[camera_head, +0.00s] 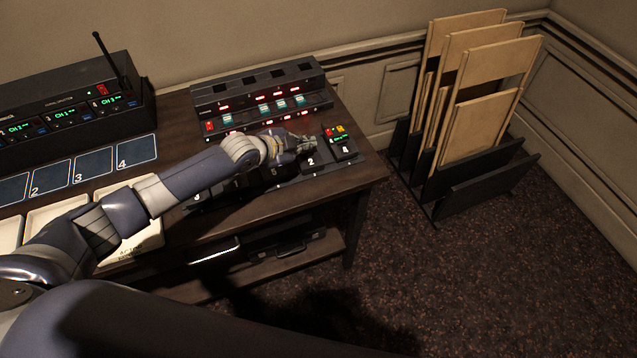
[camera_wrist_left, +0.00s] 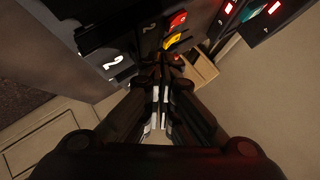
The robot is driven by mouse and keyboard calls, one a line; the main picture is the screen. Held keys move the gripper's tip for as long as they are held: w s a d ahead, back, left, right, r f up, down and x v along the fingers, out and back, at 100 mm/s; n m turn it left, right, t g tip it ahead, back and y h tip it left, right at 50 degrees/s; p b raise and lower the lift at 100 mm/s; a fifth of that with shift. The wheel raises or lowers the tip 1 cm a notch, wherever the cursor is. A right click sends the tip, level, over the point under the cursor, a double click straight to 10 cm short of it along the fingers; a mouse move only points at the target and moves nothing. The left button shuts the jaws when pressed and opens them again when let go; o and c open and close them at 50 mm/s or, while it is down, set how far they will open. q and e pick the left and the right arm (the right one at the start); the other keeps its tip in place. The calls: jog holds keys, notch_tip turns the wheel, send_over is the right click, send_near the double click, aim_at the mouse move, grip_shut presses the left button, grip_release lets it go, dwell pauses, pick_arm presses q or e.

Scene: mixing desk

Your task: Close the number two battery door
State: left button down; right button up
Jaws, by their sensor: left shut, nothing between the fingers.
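The unit marked 2 (camera_head: 310,163) sits in the row of small black units near the right end of the desk. Whether this panel stands open or shut, I cannot tell. My left gripper (camera_head: 308,146) is shut and empty just above and behind the number 2; in the left wrist view its fingers (camera_wrist_left: 160,66) are together, close beside the panel. Contact is unclear. My right gripper is out of view.
A unit marked 4 (camera_head: 345,150) with red and yellow buttons stands right of number 2. A rack with lit red displays (camera_head: 262,93) is behind. My left arm hides part of the row. A board rack (camera_head: 470,190) stands on the floor right of the desk (camera_head: 372,178).

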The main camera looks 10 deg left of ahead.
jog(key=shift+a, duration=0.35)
pick_arm(q)
jog(key=shift+r, duration=0.15)
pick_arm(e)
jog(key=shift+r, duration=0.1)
